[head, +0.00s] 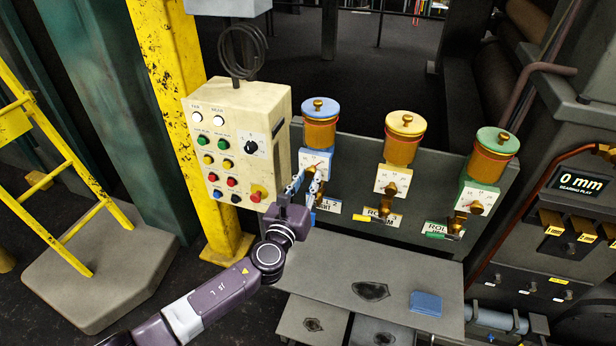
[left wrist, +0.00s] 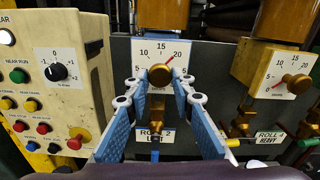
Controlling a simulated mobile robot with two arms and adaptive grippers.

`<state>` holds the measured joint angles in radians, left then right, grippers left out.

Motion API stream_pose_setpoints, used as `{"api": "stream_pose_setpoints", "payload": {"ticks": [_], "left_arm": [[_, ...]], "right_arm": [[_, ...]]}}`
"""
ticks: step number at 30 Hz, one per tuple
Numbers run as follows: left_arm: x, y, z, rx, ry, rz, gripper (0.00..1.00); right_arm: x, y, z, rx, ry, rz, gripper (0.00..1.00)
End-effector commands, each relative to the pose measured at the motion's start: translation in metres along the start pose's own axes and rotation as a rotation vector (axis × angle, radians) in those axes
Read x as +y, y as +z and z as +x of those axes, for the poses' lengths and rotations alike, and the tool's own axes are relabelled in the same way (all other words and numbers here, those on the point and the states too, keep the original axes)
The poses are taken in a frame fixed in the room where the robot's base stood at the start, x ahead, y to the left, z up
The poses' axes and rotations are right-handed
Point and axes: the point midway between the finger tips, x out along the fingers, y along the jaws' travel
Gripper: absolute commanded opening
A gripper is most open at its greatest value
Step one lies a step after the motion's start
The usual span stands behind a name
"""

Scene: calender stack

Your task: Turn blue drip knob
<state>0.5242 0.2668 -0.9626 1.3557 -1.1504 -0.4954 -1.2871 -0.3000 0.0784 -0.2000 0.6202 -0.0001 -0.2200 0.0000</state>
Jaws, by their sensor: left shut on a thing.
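The blue-lidded oiler (head: 320,108) stands leftmost of three on the grey panel, with a white dial plate (head: 309,160) below it. In the left wrist view its round brass drip knob (left wrist: 160,75) sits at the dial's middle, and a red pointer runs up-right toward 20. My left gripper (head: 304,184) is in front of this dial. Its blue fingers (left wrist: 158,84) lie on either side of the knob and are shut on it. In the head view the gripper hides part of the dial and knob. My right gripper is not in view.
A cream control box (head: 238,140) with buttons stands close left of my left gripper. Yellow-lidded (head: 405,123) and green-lidded (head: 498,140) oilers stand to the right. A grey shelf (head: 330,280) below holds a blue block (head: 426,303).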

Motion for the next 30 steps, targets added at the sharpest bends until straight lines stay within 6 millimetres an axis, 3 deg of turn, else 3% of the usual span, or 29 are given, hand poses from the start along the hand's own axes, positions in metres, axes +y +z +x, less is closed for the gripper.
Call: {"api": "stream_pose_setpoints", "payload": {"ticks": [9,23,24,28,30], "left_arm": [[0.0002,-0.0021,-0.0006,0.004,0.0,0.098,0.0],[0.0003,-0.0027,-0.0007,0.004,-0.001,0.111,0.0],[0.0003,-0.0028,-0.0007,0.004,-0.001,0.111,0.24],[0.0004,-0.0023,-0.0006,0.003,0.0,0.11,0.38],[0.0004,-0.0018,-0.0004,0.003,0.0,0.11,0.39]], "right_arm": [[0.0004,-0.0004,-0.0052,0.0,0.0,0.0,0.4],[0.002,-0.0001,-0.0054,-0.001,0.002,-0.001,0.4],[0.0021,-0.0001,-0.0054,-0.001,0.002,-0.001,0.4],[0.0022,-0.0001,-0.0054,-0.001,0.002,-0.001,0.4],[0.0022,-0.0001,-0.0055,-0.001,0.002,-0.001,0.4]]}}
